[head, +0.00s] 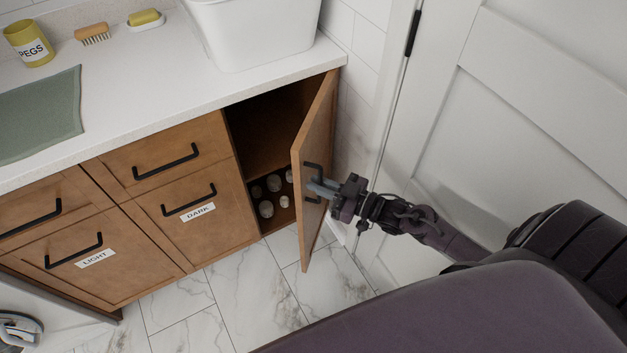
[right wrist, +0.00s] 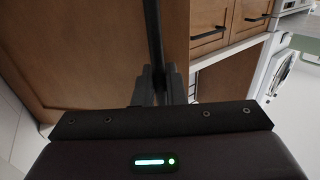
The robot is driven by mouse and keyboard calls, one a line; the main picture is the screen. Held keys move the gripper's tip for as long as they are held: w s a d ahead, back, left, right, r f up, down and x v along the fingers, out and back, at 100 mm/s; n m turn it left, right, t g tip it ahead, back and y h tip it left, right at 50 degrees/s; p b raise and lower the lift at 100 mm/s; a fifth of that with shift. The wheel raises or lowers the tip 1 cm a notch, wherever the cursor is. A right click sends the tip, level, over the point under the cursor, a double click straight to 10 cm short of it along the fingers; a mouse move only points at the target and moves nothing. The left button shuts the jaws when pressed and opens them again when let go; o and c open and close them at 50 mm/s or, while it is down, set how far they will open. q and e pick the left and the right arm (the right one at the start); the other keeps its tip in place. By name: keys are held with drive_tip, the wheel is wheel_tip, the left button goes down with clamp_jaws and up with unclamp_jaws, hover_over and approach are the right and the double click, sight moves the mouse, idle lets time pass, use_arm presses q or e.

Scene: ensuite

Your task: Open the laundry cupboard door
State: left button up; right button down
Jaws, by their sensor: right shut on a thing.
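The cupboard door (head: 317,135) is brown wood and stands well open, swung out from the right end of the counter. Its inside face is hidden from the head view; the dark cupboard interior (head: 262,130) shows to its left, with several pale round items low inside. My right gripper (head: 322,188) is shut on the door's black bar handle (head: 308,170). In the right wrist view the handle (right wrist: 154,35) runs down between the fingers, in front of the brown door (right wrist: 80,50). My left gripper is not in view.
Drawers labelled DARK (head: 197,212) and LIGHT (head: 95,258) are shut. A white room door (head: 510,90) stands close on the right. Marble floor (head: 220,300) is clear.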

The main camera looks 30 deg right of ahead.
drive_tip(key=shift+s+d, duration=0.2)
drive_tip(key=c, duration=1.6)
unclamp_jaws()
drive_tip(key=shift+c, duration=0.2)
wheel_tip(320, 180, up, 20)
drive_tip(key=p, duration=1.9)
